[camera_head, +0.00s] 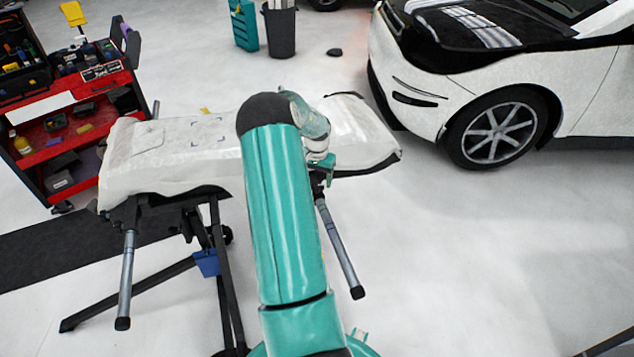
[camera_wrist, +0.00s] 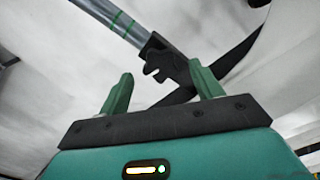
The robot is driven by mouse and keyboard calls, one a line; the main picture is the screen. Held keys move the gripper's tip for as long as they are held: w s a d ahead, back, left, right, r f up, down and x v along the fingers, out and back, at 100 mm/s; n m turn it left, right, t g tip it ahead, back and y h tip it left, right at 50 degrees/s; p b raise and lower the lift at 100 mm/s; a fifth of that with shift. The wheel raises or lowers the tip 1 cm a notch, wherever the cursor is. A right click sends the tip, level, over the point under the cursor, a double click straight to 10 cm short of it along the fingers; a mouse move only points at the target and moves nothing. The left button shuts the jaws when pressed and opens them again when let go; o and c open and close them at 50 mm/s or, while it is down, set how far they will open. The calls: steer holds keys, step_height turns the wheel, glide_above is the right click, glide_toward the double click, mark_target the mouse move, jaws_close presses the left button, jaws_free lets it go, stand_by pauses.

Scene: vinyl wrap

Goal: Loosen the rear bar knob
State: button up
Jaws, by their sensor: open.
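A black lobed knob (camera_wrist: 160,62) sits at the end of a grey bar (camera_wrist: 112,20) with green bands in the wrist view. My gripper (camera_wrist: 162,88) is open, its two green fingers apart, with the knob showing just beyond the gap between them. I cannot tell whether a finger touches it. In the head view my gripper (camera_head: 325,168) is under the right part of a white-wrapped panel (camera_head: 170,160), at the top of the right grey bar (camera_head: 339,248). The knob there is hidden by my gripper and arm. Another grey bar (camera_head: 127,280) hangs at the left.
A black folding stand (camera_head: 218,260) carries the panel, with a blue piece (camera_head: 206,263) on its leg. A red tool cart (camera_head: 75,130) stands at left, a white car (camera_head: 460,80) at right. A dark bin (camera_head: 281,32) is behind. The right-hand floor is clear.

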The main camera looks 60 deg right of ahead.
steer(key=shift+f, duration=1)
steer(key=c, duration=1)
